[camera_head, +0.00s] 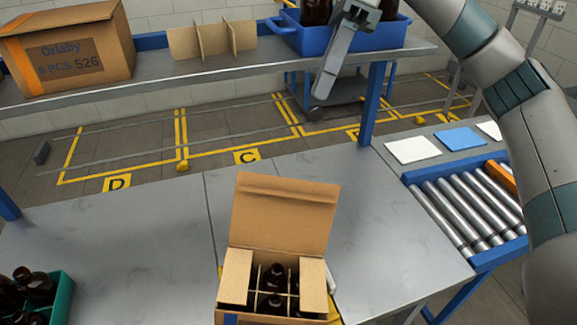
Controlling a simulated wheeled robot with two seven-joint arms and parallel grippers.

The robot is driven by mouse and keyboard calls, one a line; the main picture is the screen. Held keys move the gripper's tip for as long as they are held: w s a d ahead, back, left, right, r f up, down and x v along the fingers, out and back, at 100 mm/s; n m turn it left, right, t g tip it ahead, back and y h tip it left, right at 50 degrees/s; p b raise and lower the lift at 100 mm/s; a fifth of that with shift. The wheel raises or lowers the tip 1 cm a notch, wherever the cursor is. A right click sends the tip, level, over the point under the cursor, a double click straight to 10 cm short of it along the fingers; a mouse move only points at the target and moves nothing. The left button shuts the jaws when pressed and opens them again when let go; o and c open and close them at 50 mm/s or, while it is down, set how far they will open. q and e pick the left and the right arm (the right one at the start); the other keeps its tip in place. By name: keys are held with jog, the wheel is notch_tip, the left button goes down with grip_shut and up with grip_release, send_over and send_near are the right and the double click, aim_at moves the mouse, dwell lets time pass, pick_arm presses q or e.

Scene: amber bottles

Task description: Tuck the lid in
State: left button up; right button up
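An open cardboard box (237,277) stands on the grey table at the bottom centre. Its lid (280,225) stands raised at the back, with the tuck flap (287,188) bent at its top edge. Two side flaps show at the box's left and right. Dark amber bottles (272,278) stand between dividers inside. My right gripper (335,65) is high at the top centre, well above and beyond the box and in front of the blue crate. One long finger shows; its opening is unclear. My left gripper is not in view.
A blue crate (300,40) with bottles, cardboard dividers (212,42) and a closed carton (70,50) are on the back shelf. A green crate (62,300) of bottles is at lower left. A roller conveyor (455,215) is at right.

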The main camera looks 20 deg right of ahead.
pick_arm(q)
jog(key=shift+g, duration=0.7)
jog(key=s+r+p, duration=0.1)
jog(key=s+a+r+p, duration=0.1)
jog(key=p, duration=0.1)
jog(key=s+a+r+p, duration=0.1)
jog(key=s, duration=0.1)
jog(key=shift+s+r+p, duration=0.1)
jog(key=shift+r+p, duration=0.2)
jog(key=shift+p, duration=0.1)
pick_arm(e)
jog(key=x, duration=1.6)
jog(key=shift+s+f, duration=0.2)
jog(key=shift+s, duration=0.1)
jog(key=shift+a, duration=0.15)
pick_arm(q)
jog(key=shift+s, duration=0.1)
pick_arm(e)
grip_shut()
